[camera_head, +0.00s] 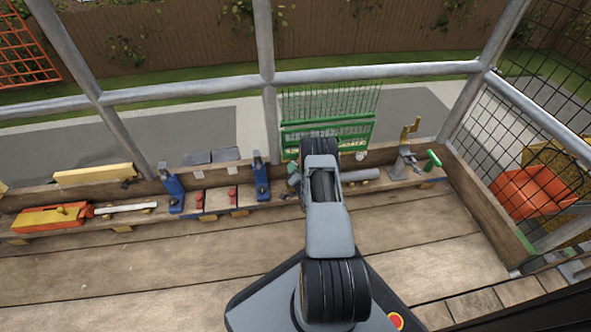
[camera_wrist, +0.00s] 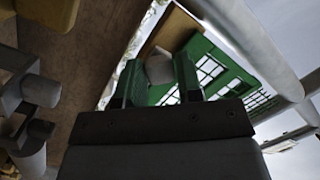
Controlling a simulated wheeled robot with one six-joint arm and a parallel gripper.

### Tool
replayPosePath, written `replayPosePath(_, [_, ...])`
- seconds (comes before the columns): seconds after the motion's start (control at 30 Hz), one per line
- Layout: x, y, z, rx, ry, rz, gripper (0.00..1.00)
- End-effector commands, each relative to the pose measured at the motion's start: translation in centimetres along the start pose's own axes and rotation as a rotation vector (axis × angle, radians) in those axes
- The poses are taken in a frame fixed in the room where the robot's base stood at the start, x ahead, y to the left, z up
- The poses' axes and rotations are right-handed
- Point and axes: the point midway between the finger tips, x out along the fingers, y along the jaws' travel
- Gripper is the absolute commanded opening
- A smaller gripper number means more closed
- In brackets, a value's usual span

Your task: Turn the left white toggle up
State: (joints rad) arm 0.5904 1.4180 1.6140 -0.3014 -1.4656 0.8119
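The green rack or panel (camera_head: 327,125) stands at the back of the bench in the head view. A white rounded knob (camera_head: 360,156) shows at its lower right. The area to the left of that knob is partly hidden behind my arm, so no left toggle shows clearly there. In the wrist view a pale rounded knob (camera_wrist: 159,68) sits between the two green-looking fingers of my gripper (camera_wrist: 158,78), against the green panel (camera_wrist: 205,62). The fingers are apart, one on each side of the knob. I cannot tell if they press on it. The knob's tilt is unclear.
A wooden bench rail carries an orange tool (camera_head: 50,217), blue clamps (camera_head: 174,190) and a grey cylinder (camera_head: 360,175) close to my arm. A green-handled tool (camera_head: 432,159) is at the right. Metal scaffold poles (camera_head: 266,60) stand behind. The plank floor in front is clear.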

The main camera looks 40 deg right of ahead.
Motion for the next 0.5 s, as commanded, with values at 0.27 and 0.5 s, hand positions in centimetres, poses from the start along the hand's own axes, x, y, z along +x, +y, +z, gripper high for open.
replayPosePath(0.27, [-0.02,0.07,-0.11,0.0,0.002,0.0,0.08])
replayPosePath(0.5, [-0.02,0.15,-0.25,-0.031,0.0,0.005,0.08])
